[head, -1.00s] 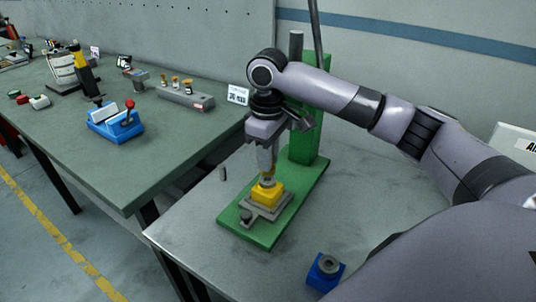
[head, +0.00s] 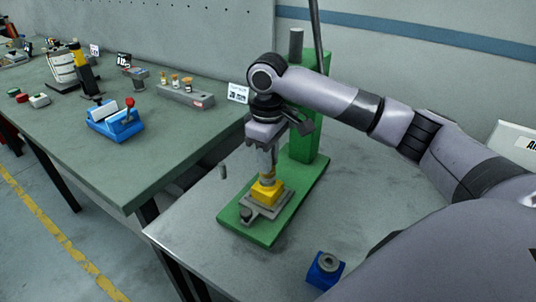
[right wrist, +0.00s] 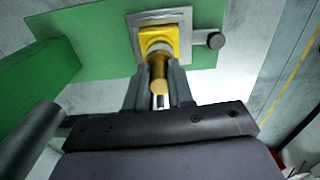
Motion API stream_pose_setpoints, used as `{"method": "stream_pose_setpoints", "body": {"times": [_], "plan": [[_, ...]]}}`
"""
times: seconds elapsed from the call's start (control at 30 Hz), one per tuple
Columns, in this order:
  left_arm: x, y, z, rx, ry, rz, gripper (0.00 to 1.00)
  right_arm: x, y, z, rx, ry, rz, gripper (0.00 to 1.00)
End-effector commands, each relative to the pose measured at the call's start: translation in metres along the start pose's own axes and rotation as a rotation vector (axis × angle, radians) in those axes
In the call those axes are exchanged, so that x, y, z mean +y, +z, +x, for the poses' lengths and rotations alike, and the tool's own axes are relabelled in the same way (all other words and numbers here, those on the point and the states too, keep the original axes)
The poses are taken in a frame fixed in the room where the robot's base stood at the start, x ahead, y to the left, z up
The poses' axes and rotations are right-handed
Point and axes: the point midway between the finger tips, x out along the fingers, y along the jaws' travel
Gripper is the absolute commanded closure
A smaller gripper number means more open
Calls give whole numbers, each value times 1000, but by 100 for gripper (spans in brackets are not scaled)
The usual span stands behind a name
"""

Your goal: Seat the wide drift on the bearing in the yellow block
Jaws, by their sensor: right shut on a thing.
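The yellow block (head: 266,190) sits on a grey plate on the green press base. It also shows in the right wrist view (right wrist: 172,36). My right gripper (head: 268,172) is right above it, pointing down. Its fingers (right wrist: 159,88) are shut on the brass-coloured drift (right wrist: 160,76). The drift is roughly upright, its lower end at the top of the yellow block. A pale grey ring (right wrist: 159,48) shows there, probably the bearing. I cannot tell whether the drift is fully seated on it. My left gripper is not in view.
The green press column (head: 306,150) stands close behind my right gripper. A blue block (head: 325,271) with a grey ring lies at the front of the table. A small grey pin (head: 223,172) stands left of the base. A grey rack (head: 186,95) with several small pieces is on the left bench.

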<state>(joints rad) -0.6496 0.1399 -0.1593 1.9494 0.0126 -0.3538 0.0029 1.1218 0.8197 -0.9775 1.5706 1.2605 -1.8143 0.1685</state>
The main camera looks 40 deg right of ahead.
Motion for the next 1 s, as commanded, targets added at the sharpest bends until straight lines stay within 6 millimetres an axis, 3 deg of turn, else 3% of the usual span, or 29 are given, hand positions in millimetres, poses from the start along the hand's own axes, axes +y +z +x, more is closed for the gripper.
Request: {"method": "stream_pose_setpoints", "body": {"times": [0.5,0.53,0.6,1.0], "plan": [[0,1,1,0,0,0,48,0,0,13,-1,-1,-1,100],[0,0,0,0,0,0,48,0,0,13,0,-1,-1,71],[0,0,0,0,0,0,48,0,0,13,0,0,-1,48],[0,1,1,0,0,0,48,0,-1,4,3,0,-1,48]]}}
